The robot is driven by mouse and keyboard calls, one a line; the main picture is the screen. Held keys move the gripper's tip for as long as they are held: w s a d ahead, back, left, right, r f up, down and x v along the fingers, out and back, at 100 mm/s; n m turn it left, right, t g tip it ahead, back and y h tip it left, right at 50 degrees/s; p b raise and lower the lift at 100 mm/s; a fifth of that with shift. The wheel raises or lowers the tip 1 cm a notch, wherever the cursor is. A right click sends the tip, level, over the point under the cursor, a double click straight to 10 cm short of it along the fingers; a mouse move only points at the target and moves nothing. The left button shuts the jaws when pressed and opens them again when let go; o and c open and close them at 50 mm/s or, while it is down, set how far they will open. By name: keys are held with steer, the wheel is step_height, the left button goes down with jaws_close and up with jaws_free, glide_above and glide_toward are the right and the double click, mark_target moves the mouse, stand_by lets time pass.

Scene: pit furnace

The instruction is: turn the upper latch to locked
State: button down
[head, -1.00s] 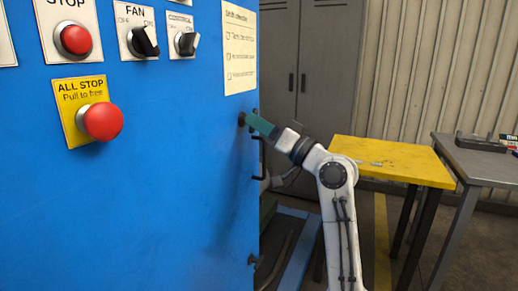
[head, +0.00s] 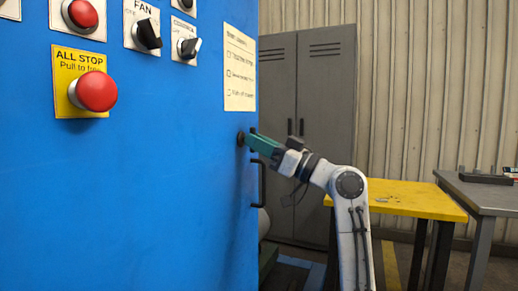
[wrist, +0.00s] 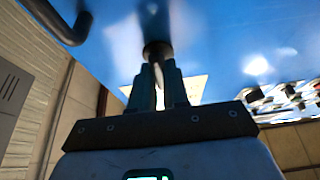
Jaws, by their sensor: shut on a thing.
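The upper latch (head: 241,138) is a small dark knob near the right edge of the blue cabinet face (head: 130,190). My gripper (head: 250,141), with green fingers, reaches it from the right in the head view. In the wrist view the fingers of my gripper (wrist: 160,72) are close together at the round dark latch (wrist: 157,50) on the blue panel. They are shut on it. The fingers hide most of the latch, so I cannot tell which way it is turned.
A black handle (head: 258,184) stands out just below my gripper; it also shows in the wrist view (wrist: 62,20). A red ALL STOP button (head: 93,91) and black switches (head: 148,34) are on the panel. A yellow table (head: 415,199) and grey table (head: 490,195) stand right.

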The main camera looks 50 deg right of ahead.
steer(key=shift+f, duration=0.1)
steer(key=c, duration=1.1)
jaws_free()
steer(key=v, duration=1)
steer(key=shift+s+d+f+p, duration=0.1)
steer(key=shift+s+p, duration=0.25)
steer(key=shift+s, duration=0.05)
